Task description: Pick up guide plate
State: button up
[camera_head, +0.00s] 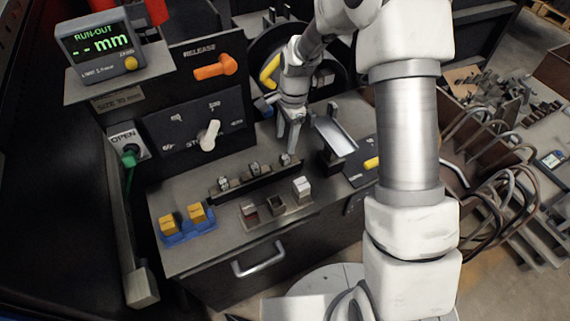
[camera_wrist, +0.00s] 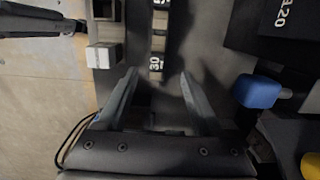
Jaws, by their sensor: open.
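No part is plainly marked as a guide plate. Small metal blocks stand in a row on a dark rail (camera_head: 254,181) on the workbench; the nearest to my gripper is the right-hand block (camera_head: 285,159). My gripper (camera_head: 287,140) is open and empty, pointing down just above that end of the row. In the wrist view the fingertips (camera_wrist: 160,74) stand apart, with a block marked 30 (camera_wrist: 156,64) between and just beyond them. Another block (camera_wrist: 159,22) shows above it in that view. I cannot tell the exact height of the fingers over the block.
A holder (camera_head: 278,219) with dark slots and a white-topped block (camera_head: 301,185) stands in front of the rail. A blue tray (camera_head: 190,238) carries yellow blocks at left. A tilted metal chute (camera_head: 335,135) is close right of my gripper. The control panel (camera_head: 200,122) rises behind.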

aim_at(285, 155)
notch_tip(285, 155, down, 3)
jog(key=shift+a+r, duration=0.1)
jog(key=shift+r, duration=0.05)
jog(key=f, duration=0.5)
jog(key=shift+s+f+b, duration=0.1)
jog(key=shift+s+b, duration=0.2)
jog(key=shift+b, duration=0.05)
grip_shut()
